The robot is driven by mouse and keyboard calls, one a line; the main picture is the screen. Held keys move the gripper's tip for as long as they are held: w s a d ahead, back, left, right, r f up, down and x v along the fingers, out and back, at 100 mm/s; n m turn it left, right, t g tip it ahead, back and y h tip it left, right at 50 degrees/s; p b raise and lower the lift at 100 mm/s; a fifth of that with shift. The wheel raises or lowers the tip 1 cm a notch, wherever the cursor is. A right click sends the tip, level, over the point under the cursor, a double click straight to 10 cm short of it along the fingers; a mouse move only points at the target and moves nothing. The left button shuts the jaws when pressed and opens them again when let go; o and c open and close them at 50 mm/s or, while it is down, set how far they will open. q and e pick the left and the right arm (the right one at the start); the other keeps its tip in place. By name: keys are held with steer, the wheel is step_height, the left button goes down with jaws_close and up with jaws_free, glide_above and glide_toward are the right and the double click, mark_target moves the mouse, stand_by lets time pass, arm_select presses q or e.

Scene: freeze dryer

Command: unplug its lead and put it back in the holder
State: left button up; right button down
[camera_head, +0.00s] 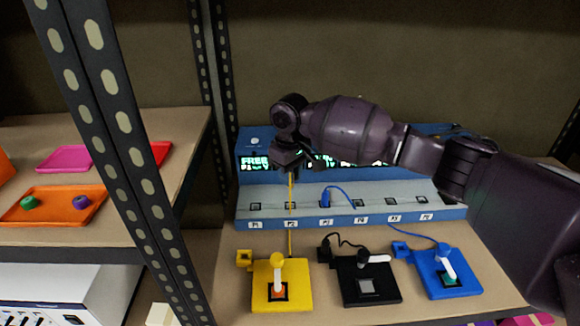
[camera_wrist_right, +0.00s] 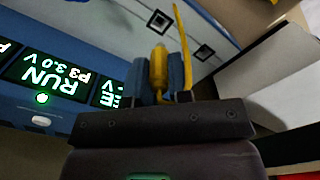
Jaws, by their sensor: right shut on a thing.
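My right gripper (camera_head: 290,163) is shut on a yellow plug, held above the grey socket strip (camera_head: 270,200) of the blue dryer unit. The yellow plug (camera_wrist_right: 158,68) shows between the two fingers in the right wrist view, clear of the sockets seen there. Its yellow lead (camera_head: 290,215) hangs straight down toward the yellow station (camera_head: 262,299), which has an upright lever with a yellow knob. A small yellow holder (camera_head: 244,252) with a dark square opening sits at the station's back left corner, with no plug in it. My left gripper is out of view.
A blue plug (camera_head: 325,199) stands in socket P3, its lead running to the blue station (camera_head: 460,284). The black station (camera_head: 383,293) has a black plug (camera_head: 325,246) at its holder. A metal shelf post (camera_head: 125,130) stands at left, beside shelves with trays.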

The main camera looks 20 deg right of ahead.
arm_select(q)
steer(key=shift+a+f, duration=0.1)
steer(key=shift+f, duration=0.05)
arm_select(e)
steer(key=shift+f, duration=0.8)
steer(key=shift+s+a+r, duration=0.15)
steer(key=shift+a, duration=0.15)
steer(key=s+a+p, duration=0.1)
steer(key=a+p, duration=0.1)
steer(key=s+a+p, duration=0.1)
steer(key=a, duration=0.1)
steer(key=shift+s+r, duration=0.1)
steer(key=shift+s, duration=0.2)
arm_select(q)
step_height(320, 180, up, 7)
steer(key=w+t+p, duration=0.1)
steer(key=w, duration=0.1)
arm_select(e)
steer(key=a, duration=0.1)
steer(key=s+a, duration=0.1)
steer(key=s, duration=0.1)
steer(key=shift+a+f, duration=0.25)
steer(key=shift+a, duration=0.15)
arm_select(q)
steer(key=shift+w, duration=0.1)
arm_select(e)
steer(key=shift+w, duration=0.1)
